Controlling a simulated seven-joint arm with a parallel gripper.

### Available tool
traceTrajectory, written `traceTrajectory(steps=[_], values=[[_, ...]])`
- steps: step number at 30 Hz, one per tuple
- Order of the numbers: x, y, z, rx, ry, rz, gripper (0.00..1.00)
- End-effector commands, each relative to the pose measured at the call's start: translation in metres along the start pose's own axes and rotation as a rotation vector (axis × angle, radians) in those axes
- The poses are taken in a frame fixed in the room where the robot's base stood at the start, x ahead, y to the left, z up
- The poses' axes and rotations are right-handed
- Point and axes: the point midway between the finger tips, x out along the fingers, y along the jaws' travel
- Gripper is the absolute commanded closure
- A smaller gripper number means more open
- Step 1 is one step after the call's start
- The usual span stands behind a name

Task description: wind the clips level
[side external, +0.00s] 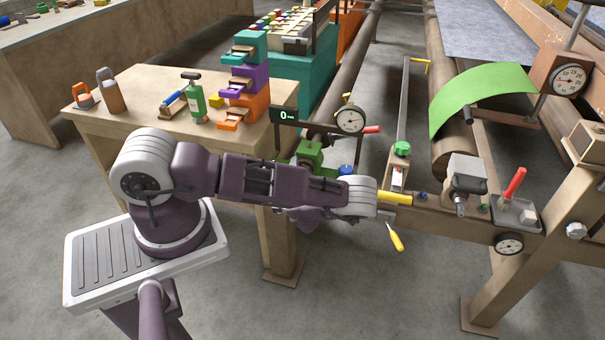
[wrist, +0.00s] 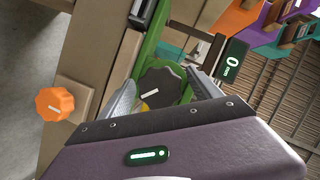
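In the side view, my arm hides the fingers and the knob. A small display (wrist: 232,62) beside the bracket reads 0; it also shows in the side view (side external: 284,115). A green felt sheet (side external: 482,92) hangs curved over a roller at the right. I cannot pick out the clips with certainty.
An orange knob (wrist: 55,104) stands left of my gripper in the wrist view. A dial gauge (side external: 351,120) stands above the bench rail, near yellow-handled parts (side external: 395,198).

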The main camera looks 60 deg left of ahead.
Motion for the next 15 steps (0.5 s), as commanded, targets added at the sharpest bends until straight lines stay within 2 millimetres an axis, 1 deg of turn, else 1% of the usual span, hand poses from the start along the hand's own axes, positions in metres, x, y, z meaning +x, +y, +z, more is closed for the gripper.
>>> traceTrajectory(steps=[5, 7, 8, 15], values=[[0.0, 0.0, 0.0, 0.0, 0.0, 0.0, 0.27], [-0.003, 0.0, 0.0, 0.0, 0.0, 0.001, 0.27], [-0.007, 0.001, -0.001, 0.001, 0.001, 0.002, 0.27], [-0.055, 0.001, -0.001, 0.002, 0.002, 0.003, 0.27]])
